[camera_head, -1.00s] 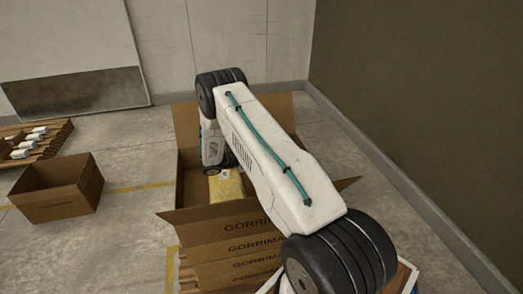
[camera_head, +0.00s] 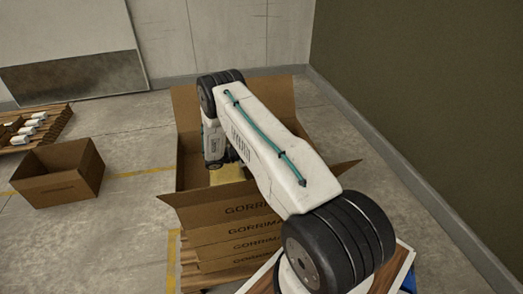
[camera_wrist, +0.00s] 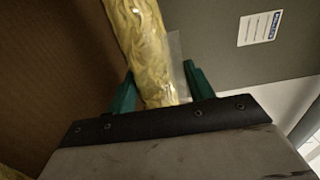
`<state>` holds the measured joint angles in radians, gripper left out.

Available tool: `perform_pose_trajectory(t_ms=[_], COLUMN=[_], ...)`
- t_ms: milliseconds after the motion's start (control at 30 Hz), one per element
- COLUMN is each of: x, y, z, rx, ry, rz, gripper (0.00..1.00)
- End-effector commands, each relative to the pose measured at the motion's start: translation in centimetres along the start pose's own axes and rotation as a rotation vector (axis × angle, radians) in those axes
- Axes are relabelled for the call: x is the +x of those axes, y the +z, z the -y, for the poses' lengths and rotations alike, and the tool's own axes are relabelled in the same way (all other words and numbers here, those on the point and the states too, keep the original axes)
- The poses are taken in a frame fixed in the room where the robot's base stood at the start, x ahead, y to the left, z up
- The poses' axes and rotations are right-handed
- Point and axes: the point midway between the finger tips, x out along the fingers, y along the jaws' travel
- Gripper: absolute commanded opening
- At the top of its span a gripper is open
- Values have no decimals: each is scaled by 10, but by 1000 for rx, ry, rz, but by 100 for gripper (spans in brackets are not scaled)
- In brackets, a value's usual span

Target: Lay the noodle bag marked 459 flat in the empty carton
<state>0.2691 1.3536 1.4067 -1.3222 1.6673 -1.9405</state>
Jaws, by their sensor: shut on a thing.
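The noodle bag (camera_wrist: 143,40), clear film over yellow noodles, is held between the green fingers of my gripper (camera_wrist: 160,78) in the wrist view. It stands on edge there, not flat; no number is legible on it. In the head view a yellow patch (camera_head: 228,173) shows beneath my arm, inside the large open carton (camera_head: 190,205) with GORRIMA lettering. My arm hides the fingers and most of the carton's inside in that view. I cannot tell whether the bag touches the carton floor.
Brown cardboard (camera_wrist: 50,70) is close on the left in the wrist view, beside a grey surface with a white label (camera_wrist: 260,28). A smaller open box (camera_head: 58,185) stands on the floor at left, near a pallet (camera_head: 40,128) with small white items. A dark wall is at right.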

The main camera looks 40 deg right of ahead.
Motion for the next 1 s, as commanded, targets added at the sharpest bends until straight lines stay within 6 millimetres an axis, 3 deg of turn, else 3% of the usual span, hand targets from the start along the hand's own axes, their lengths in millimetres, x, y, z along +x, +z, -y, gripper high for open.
perform_pose_trajectory(t_ms=[33, 67, 133, 533, 1000], x=[0, 0, 0, -6, -74], y=[0, 0, 0, 0, 1], z=[1, 1, 1, 0, 0], rx=[1, 1, 1, 0, 0], ry=[-2, -2, -2, 0, 0], rz=[0, 0, 0, 1, 1], gripper=[12, 61, 78, 78, 78])
